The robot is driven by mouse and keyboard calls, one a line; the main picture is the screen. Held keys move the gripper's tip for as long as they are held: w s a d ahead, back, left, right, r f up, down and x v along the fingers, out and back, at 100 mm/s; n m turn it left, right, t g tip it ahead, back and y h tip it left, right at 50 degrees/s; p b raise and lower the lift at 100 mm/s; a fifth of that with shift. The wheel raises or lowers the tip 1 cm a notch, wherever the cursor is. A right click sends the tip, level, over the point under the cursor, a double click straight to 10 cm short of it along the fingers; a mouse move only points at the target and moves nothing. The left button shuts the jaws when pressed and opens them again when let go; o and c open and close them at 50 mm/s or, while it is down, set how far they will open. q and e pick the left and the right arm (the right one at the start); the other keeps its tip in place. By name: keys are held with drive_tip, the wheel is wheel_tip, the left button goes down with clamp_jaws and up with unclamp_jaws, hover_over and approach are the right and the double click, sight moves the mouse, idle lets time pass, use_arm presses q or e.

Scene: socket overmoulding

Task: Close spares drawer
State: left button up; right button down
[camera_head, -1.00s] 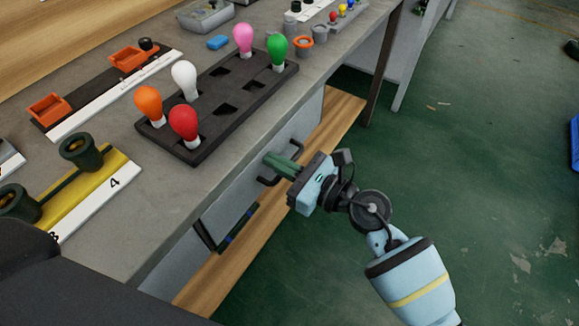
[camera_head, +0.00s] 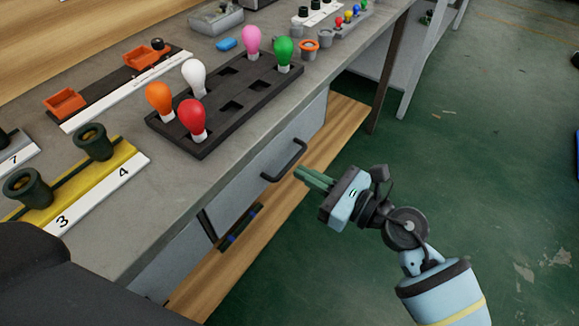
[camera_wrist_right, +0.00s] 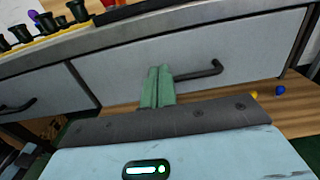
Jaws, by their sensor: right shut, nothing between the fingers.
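The spares drawer (camera_head: 262,162) is a grey front under the workbench top with a dark bar handle (camera_head: 284,160). Its front looks flush with the bench in the head view. In the right wrist view the drawer front (camera_wrist_right: 240,52) and its dark handle (camera_wrist_right: 203,73) lie beyond the fingers. My right gripper (camera_head: 305,176) has its green fingers together, with nothing between them. It is just right of the handle, apparently apart from it. Its fingers also show in the right wrist view (camera_wrist_right: 157,85). My left gripper is out of view.
A black tray (camera_head: 215,140) with several coloured bulbs sits on the bench top. A yellow stand (camera_head: 85,190) with dark cups is at the left. A wooden lower shelf (camera_head: 240,250) runs beneath the drawer. The green floor at right is open.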

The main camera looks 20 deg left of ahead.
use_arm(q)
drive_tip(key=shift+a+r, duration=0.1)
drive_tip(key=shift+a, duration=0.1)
use_arm(e)
drive_tip(key=v, duration=0.7)
drive_tip(key=shift+d, duration=0.2)
drive_tip(key=shift+f, duration=0.1)
